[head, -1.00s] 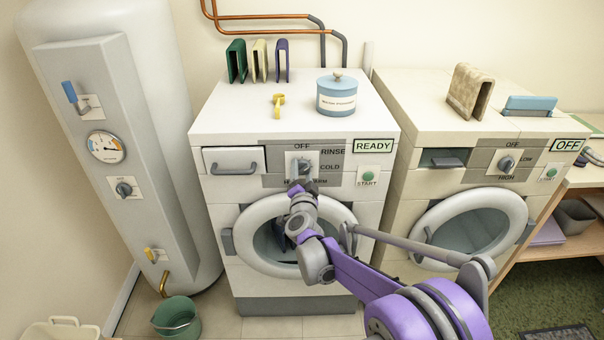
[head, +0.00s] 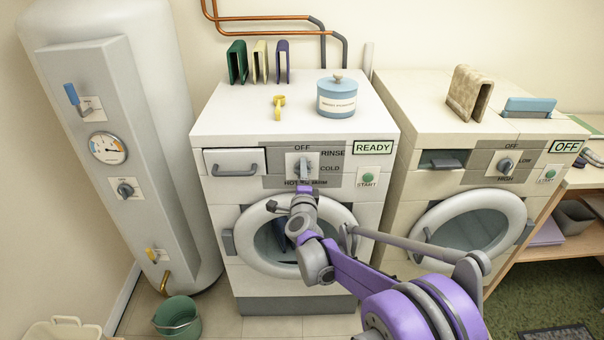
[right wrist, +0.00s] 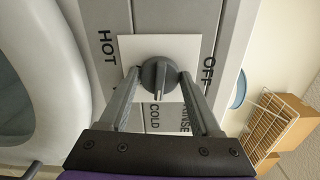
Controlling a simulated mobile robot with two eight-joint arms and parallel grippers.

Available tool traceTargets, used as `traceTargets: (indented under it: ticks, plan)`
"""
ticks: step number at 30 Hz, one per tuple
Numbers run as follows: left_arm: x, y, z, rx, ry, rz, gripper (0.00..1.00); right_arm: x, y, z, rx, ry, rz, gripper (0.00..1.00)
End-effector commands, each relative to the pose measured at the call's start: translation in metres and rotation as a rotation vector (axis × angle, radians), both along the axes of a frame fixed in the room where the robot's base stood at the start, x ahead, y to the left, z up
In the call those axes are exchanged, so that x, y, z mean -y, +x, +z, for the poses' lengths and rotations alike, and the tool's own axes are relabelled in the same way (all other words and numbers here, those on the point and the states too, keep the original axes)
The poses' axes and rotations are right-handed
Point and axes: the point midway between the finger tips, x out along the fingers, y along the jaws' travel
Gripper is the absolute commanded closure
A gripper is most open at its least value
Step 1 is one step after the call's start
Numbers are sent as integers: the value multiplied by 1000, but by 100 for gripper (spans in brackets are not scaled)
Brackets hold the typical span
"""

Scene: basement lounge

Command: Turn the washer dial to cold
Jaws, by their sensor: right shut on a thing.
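The washer dial (head: 302,168) is a grey knob on a white plate on the left machine's front panel. Labels OFF, RINSE, COLD, WARM and HOT stand around it. In the right wrist view the dial (right wrist: 160,76) is between my right gripper's two fingers (right wrist: 160,82), and the gripper is shut on it. The dial's raised grip with its pale mark points down in that view, toward the COLD label (right wrist: 153,112). My right gripper (head: 303,178) reaches up to the dial from below in the head view. My left gripper is not in view.
The left washer (head: 213,217) has a READY display (head: 373,148) and a green START button (head: 368,177). Its round door sits behind my right arm. A second machine (head: 395,203) reading OFF stands at right. A boiler (head: 190,130) and green bucket (head: 177,318) are at left.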

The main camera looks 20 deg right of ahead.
Motion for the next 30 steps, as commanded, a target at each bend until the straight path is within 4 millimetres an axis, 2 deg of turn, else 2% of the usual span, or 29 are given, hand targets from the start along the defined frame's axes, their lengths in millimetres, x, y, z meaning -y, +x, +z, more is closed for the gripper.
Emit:
traceTargets:
  ticks: [9, 21, 22, 26, 30]
  plan:
    - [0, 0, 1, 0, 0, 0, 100, 0, 0, 0, 23, 65, 0, 91]
    - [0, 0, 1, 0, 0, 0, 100, 0, 0, 0, 24, 68, 0, 91]
    - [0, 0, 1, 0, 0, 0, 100, 0, 0, 0, 24, 68, 0, 30]
    - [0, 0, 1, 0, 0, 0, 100, 0, 0, 0, 24, 68, 0, 7]
    - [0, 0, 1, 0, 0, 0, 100, 0, 0, 0, 24, 68, 0, 6]
